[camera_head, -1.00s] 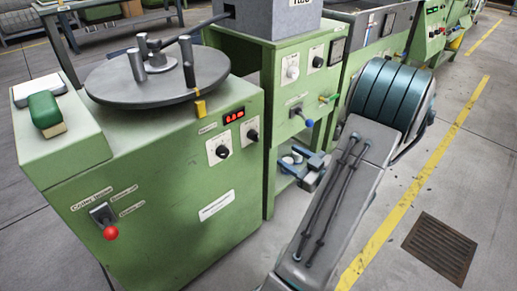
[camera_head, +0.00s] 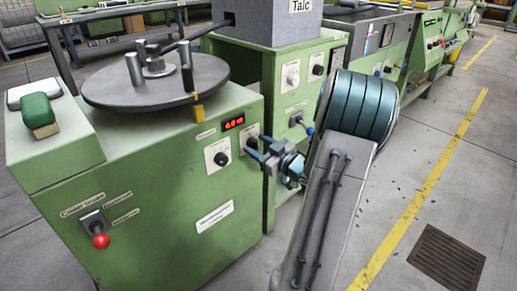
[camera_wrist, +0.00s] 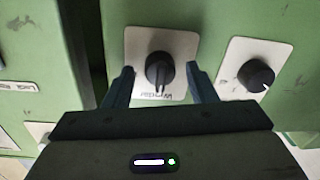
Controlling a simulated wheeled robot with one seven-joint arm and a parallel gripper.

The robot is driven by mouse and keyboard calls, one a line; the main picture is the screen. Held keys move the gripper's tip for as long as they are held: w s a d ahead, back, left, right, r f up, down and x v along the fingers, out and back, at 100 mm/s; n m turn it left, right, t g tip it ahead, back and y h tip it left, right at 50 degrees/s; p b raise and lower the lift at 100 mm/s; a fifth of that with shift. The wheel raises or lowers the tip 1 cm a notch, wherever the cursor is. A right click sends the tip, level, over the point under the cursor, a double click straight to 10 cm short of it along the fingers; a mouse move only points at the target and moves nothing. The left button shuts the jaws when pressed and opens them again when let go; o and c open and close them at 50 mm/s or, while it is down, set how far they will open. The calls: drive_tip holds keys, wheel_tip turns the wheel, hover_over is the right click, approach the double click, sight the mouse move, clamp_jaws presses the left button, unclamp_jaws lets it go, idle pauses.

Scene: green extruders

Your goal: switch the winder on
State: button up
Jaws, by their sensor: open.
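The winder is the green cabinet (camera_head: 170,190) at the left in the head view, with a round grey turntable (camera_head: 155,80) on top. Its black winder knob (camera_wrist: 160,68) sits on a white plate whose upside-down label reads "Winder" in the wrist view; the knob's pointer faces the label. In the head view this knob (camera_head: 251,141) is the right one of two. My gripper (camera_head: 256,149) is open in front of it. In the wrist view my gripper's fingertips (camera_wrist: 161,73) stand either side of the knob, with gaps; whether they reach its depth is unclear.
A second black knob (camera_head: 220,158) is close to the left, and also shows in the wrist view (camera_wrist: 256,75). A red display (camera_head: 234,122) sits above the knobs. A red-tipped lever (camera_head: 101,240) juts from the front. Another green machine (camera_head: 300,125) stands beside the cabinet.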

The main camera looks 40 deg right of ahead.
drive_tip(key=c, duration=1)
drive_tip(key=shift+o, duration=0.2)
drive_tip(key=shift+r+m+p, duration=0.1)
drive_tip(key=shift+m+p, duration=0.2)
drive_tip(key=shift+p, duration=0.15)
drive_tip(key=m+p, duration=0.1)
drive_tip(key=p, duration=0.1)
drive_tip(key=shift+r+m+p, duration=0.1)
drive_tip(key=shift+m+p, duration=0.2)
drive_tip(key=shift+p, duration=0.05)
drive_tip(key=m+p, duration=0.2)
drive_tip(key=p, duration=0.1)
drive_tip(key=shift+m, duration=0.3)
drive_tip(key=shift+f+m+p, duration=0.15)
drive_tip(key=shift+m+p, duration=1.7)
drive_tip(key=shift+p, duration=0.05)
drive_tip(key=shift+f+m+p, duration=0.15)
drive_tip(key=shift+m+p, duration=1.7)
drive_tip(key=shift+p, duration=0.05)
drive_tip(key=shift+t, duration=0.3)
